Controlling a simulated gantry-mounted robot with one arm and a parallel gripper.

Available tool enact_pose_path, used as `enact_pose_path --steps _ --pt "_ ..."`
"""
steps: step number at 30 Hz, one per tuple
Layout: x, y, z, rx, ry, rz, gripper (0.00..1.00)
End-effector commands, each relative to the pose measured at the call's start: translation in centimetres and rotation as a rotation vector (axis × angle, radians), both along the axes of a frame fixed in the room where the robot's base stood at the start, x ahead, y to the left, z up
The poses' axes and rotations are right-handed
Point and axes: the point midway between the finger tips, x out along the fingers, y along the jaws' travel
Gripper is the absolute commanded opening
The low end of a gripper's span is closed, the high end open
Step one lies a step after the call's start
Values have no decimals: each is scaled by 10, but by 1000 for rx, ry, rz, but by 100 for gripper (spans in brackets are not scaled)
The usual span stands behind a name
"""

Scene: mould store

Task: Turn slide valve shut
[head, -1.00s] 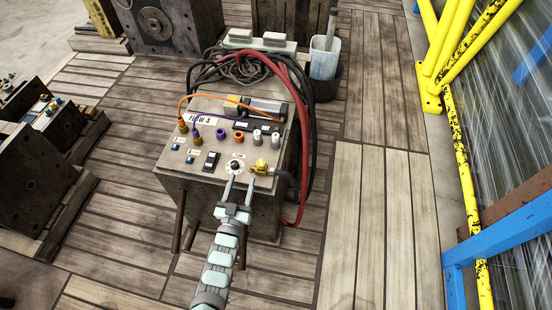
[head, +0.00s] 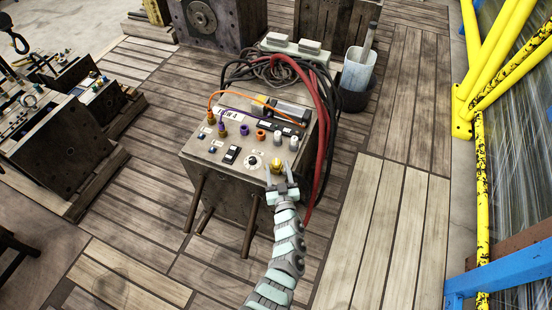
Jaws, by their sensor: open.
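The mould block (head: 225,150) stands on the plank floor, its top face carrying ports, switches and labels. A yellow brass valve (head: 276,166) sits near the front right corner of that face. I take it for the slide valve, but no readable label confirms this. My gripper (head: 278,171) is open at the valve, with one finger on each side of it. The fingers partly hide the valve, and I cannot tell whether they touch it or which way its handle points. A round dial with a black knob (head: 252,162) is just left of the gripper.
Orange, purple and white ports (head: 260,135) line the face behind the valve, with orange and purple cables (head: 245,96) looping over it. Red and black hoses (head: 322,135) hang down the right side. A pale bucket (head: 357,72) stands behind. Floor at right is clear.

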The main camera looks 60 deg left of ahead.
Motion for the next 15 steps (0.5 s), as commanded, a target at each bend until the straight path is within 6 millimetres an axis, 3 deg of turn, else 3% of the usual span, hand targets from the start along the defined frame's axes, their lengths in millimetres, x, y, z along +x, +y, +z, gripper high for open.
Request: enact_pose_path --steps 6,15 --pt "12 39 -3 4 -2 1 53" --pt "16 55 0 0 1 1 53"
